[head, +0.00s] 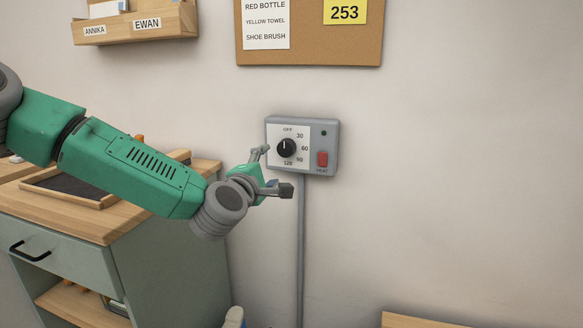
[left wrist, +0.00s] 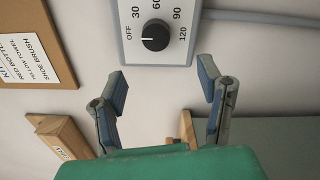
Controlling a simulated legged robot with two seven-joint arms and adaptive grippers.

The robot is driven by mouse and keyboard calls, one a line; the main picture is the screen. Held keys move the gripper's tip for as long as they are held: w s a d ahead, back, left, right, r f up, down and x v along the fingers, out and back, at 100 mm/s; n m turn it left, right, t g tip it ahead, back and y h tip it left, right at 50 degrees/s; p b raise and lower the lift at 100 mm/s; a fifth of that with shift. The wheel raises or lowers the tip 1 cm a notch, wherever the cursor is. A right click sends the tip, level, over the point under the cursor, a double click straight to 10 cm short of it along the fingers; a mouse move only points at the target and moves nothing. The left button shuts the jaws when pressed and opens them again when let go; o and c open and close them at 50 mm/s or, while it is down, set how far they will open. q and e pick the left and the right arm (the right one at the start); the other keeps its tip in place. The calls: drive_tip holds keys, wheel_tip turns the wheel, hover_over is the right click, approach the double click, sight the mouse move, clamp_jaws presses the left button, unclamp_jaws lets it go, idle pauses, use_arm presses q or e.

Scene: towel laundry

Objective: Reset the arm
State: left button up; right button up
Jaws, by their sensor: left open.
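My left gripper (head: 276,171) reaches in from the left and is open and empty, just in front of and below-left of the timer box (head: 330,134) on the wall. The box has a black dial (head: 286,148) marked OFF, 30, 60, 90, 120; its white mark points at OFF. A red HEAT switch (head: 322,159) is at its lower right. In the left wrist view, the gripper's two fingers (left wrist: 163,84) are spread apart, and the dial (left wrist: 155,35) shows beyond the gap, apart from them. My right gripper is not in view.
A wood-topped cabinet (head: 110,215) with a dark tray (head: 70,186) stands under my left arm. A grey conduit (head: 301,250) runs down from the box. A corkboard (head: 310,55) and a wooden wall rack (head: 135,25) hang above. The wall right of the box is clear.

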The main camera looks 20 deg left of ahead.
use_arm(q)
drive_tip(key=s+d+f+m+g+h+p, duration=0.1)
drive_tip(key=s+d+f+m+g, duration=0.2)
drive_tip(key=s+f, duration=0.55)
drive_tip(key=s+d+f+m+g+h, duration=0.1)
drive_tip(key=s+f+m+g, duration=0.3)
drive_tip(key=f, duration=0.7)
drive_tip(key=s+d+f+m+g+p, duration=0.1)
drive_tip(key=s+f+m+g, duration=0.3)
drive_tip(key=s+f, duration=0.5)
drive_tip(key=s+a+f+m+g+y, duration=0.1)
drive_tip(key=s+a+f+m+g, duration=0.2)
drive_tip(key=s, duration=0.9)
drive_tip(key=s+a+f+m+g+y+p, duration=0.1)
drive_tip(key=s+a+f+m+g, duration=0.2)
drive_tip(key=s, duration=0.9)
drive_tip(key=a+f+m, duration=0.3)
drive_tip(key=m, duration=0.1)
drive_tip(key=shift+s+a+f+y, duration=0.3)
drive_tip(key=shift+a+f, duration=0.1)
